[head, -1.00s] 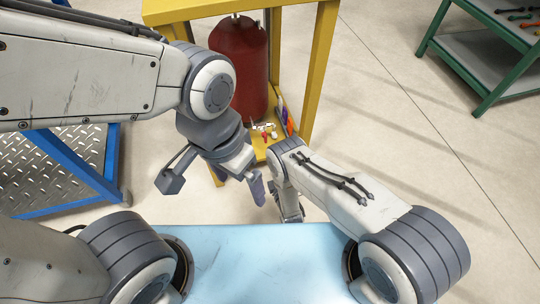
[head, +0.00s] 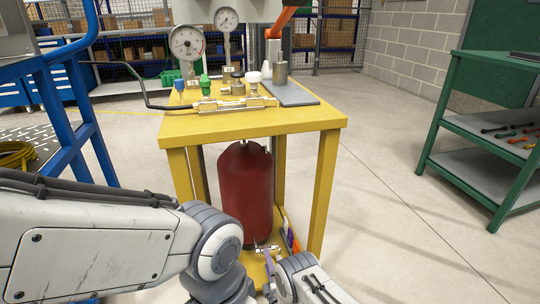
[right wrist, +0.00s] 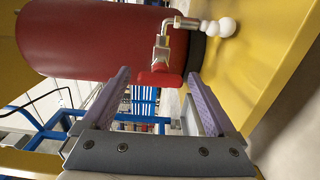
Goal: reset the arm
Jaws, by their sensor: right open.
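My right gripper (head: 270,284) is low at the bottom middle of the head view, by the lower shelf of the yellow stand (head: 328,190). In the right wrist view my right gripper (right wrist: 160,80) is open, with its purple-padded fingers apart and nothing clamped. Beyond the fingertips are a red block-like part and a metal fitting with white knobs (right wrist: 190,25); whether the fingers touch them I cannot tell. My left arm (head: 95,245) reaches in from the left, and its gripper is below the frame edge.
A red cylinder (head: 246,195) stands inside the yellow stand. Gauges (head: 187,42), a metal manifold (head: 235,103) and a grey plate (head: 290,93) are on the top. A blue frame (head: 75,120) is left, a green shelf (head: 485,155) right. Floor between stand and shelf is clear.

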